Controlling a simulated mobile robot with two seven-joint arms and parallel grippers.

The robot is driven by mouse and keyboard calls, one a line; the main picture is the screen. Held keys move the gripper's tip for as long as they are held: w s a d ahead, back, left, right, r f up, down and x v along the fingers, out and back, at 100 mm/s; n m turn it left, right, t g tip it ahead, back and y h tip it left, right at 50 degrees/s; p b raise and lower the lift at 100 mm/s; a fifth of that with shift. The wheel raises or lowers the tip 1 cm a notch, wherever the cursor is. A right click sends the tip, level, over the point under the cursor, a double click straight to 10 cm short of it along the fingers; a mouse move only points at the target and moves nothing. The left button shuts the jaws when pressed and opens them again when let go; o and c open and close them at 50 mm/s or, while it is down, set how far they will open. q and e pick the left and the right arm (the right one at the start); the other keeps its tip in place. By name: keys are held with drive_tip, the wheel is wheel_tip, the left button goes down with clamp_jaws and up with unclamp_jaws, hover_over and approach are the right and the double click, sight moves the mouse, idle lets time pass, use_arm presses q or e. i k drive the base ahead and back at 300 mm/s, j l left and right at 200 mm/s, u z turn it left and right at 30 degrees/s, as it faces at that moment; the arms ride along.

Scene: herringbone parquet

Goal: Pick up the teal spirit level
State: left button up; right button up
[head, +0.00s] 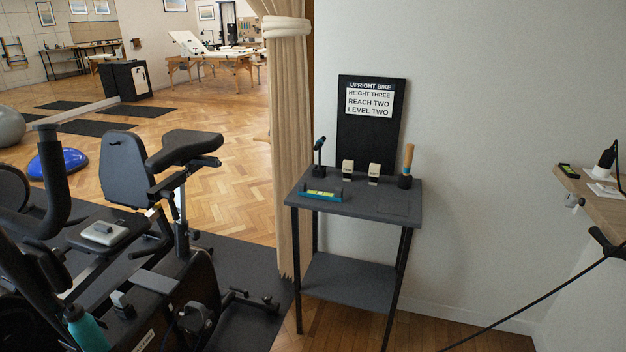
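The teal spirit level (322,195) lies flat near the front left edge of the top of a small dark grey stand (372,204). It is a short bar with a bright yellow-green middle. Nothing covers it in the head view. Neither of my grippers is in view.
Behind the level on the stand are a dark upright tool (319,150), two small pale blocks (348,168) and a wooden-handled item (408,160). A black sign board (371,125) stands at the back. An exercise bike (150,240) fills the left. Parquet floor shows before the stand.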

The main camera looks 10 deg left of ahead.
sight(303, 186)
drive_tip(key=i+u, duration=0.15)
drive_tip(key=i, duration=0.6)
drive_tip(key=i+l+u, duration=0.15)
drive_tip(key=i, duration=0.55)
